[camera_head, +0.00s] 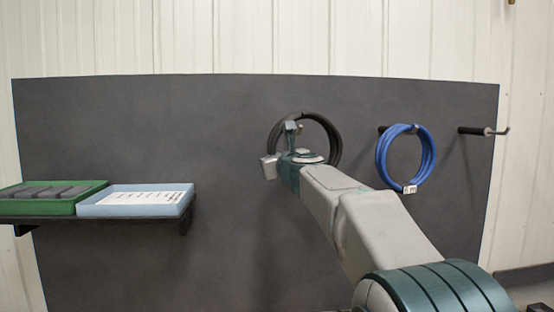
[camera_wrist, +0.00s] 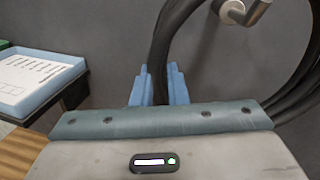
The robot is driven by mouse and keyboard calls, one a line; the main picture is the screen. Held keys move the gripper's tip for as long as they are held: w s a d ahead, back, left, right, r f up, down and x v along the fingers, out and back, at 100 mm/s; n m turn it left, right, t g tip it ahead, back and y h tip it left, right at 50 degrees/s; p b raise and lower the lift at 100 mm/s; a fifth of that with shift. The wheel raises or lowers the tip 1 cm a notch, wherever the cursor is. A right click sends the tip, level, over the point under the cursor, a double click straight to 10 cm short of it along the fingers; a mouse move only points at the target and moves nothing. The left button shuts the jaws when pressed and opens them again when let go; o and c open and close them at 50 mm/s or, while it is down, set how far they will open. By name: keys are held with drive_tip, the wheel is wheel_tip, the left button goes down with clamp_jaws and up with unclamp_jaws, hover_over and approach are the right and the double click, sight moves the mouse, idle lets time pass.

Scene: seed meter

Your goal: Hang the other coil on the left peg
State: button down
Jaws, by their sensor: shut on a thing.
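A black coil (camera_head: 333,142) is held upright in front of the dark panel, and it fills the upper right of the wrist view (camera_wrist: 170,35). My gripper (camera_head: 291,128) is shut on the left side of the coil; its blue fingers (camera_wrist: 158,85) pinch the strands in the wrist view. The left peg (camera_head: 300,128) shows within the coil's opening, and its metal tip is at the top of the wrist view (camera_wrist: 240,11). I cannot tell whether the peg passes through the coil. A blue coil (camera_head: 381,160) with a white tag hangs on the middle peg (camera_head: 382,129).
The right peg (camera_head: 475,131) is bare, with an upturned tip. At left, a shelf (camera_head: 100,219) bears a green tray (camera_head: 62,208) with dark pieces and a blue tray (camera_head: 125,210) with a white sheet. The panel between shelf and coil is clear.

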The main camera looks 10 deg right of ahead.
drive_tip(key=shift+w+r, duration=0.1)
drive_tip(key=shift+w, duration=0.7)
drive_tip(key=shift+w+f+b, duration=0.35)
drive_tip(key=shift+f+b, duration=0.15)
drive_tip(key=shift+f, duration=0.25)
drive_tip(key=shift+w+f+b, duration=0.35)
drive_tip(key=shift+f+b, duration=0.15)
drive_tip(key=shift+f, duration=0.2)
drive_tip(key=c, duration=1.4)
unclamp_jaws()
drive_tip(key=shift+o, duration=0.2)
drive_tip(key=shift+f, duration=0.1)
